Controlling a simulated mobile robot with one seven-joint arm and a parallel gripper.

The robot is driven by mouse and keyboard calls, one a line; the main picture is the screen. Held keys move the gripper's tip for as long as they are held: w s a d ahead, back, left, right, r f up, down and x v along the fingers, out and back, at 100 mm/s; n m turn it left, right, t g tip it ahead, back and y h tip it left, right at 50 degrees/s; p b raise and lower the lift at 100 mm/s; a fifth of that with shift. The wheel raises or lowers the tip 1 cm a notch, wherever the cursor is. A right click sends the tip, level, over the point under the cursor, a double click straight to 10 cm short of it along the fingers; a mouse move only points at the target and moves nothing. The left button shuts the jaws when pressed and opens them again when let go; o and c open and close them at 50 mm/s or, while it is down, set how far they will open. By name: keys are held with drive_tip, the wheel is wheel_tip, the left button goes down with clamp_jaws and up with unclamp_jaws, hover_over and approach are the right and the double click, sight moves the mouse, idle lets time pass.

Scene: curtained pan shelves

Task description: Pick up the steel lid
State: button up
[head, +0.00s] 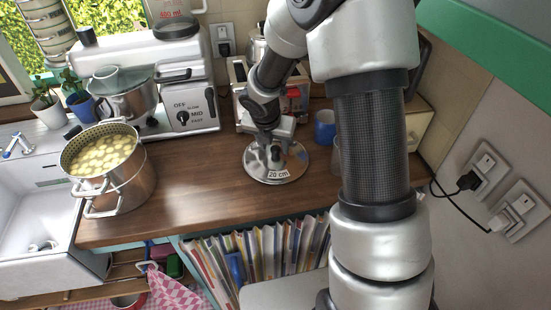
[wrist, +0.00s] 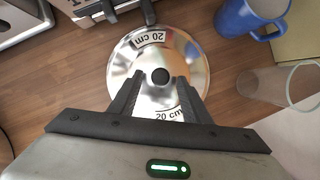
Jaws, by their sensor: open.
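The steel lid (head: 268,174) is a round, shiny disc with "20 cm" labels and a dark knob, lying flat on the wooden counter (head: 190,190). In the wrist view the lid (wrist: 192,60) is in the upper middle, with its black knob (wrist: 160,75) near its centre. My gripper (head: 275,153) is directly over the lid. In the wrist view my gripper (wrist: 159,84) is open, with one dark finger on each side of the knob. The fingertips are close to the knob; I cannot tell if they touch it. My fingers and gripper body hide the lid's near part.
A blue mug (head: 325,127) and a clear glass (wrist: 265,84) stand right of the lid. A toaster (head: 240,95) is behind it. A steel pot with a yellow-filled strainer (head: 120,185) stands left. The counter between pot and lid is clear.

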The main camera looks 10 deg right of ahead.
drive_tip(key=shift+x, duration=0.85)
drive_tip(key=shift+r, duration=0.1)
clamp_jaws()
